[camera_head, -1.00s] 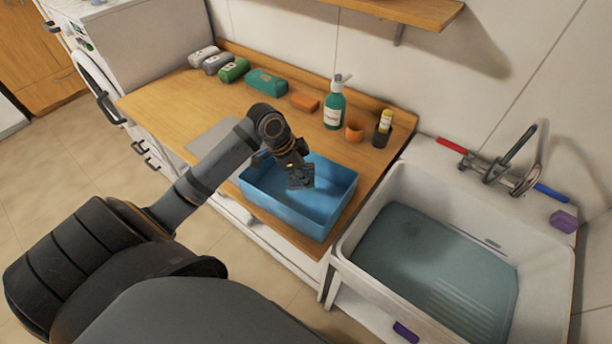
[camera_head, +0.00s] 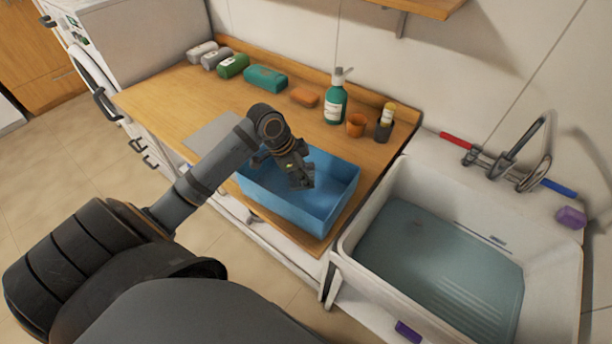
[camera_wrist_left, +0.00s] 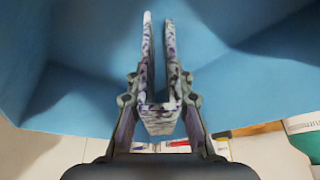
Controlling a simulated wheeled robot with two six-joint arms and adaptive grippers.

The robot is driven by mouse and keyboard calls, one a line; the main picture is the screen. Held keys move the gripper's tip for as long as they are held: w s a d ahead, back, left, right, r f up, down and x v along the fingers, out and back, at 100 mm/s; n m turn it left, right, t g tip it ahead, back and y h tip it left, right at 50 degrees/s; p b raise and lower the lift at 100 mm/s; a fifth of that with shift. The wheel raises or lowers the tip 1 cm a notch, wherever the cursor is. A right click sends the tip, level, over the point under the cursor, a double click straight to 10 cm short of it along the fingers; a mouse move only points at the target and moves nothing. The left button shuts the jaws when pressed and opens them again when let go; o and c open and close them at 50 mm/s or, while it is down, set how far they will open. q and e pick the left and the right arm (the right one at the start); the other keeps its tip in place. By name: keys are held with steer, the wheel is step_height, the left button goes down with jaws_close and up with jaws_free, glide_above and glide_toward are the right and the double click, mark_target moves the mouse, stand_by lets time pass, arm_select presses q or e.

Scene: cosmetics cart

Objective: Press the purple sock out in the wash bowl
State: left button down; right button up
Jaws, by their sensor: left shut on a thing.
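The wash bowl is a blue rectangular tub (camera_head: 305,212) on the wooden counter, left of the sink. My left gripper (camera_head: 301,181) reaches down into the tub from the left. In the left wrist view its fingers (camera_wrist_left: 160,80) point at the blue floor and walls of the tub. They are shut on a thin, folded, purple-and-white mottled piece (camera_wrist_left: 158,122), which I take to be the purple sock. In the head view the gripper hides the sock. My right gripper is not in view.
A green pump bottle (camera_head: 335,103), an orange cup (camera_head: 356,125) and an orange block (camera_head: 304,97) stand behind the tub. The sink (camera_head: 358,222) with water is at the right. A shelf (camera_head: 400,5) is above.

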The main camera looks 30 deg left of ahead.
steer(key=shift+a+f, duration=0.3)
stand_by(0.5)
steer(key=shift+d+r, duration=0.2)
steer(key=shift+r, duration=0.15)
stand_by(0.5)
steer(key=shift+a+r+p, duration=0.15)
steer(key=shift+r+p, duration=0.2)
steer(key=shift+p, duration=0.1)
stand_by(0.7)
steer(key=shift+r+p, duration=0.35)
stand_by(1.0)
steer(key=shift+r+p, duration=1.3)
stand_by(2.7)
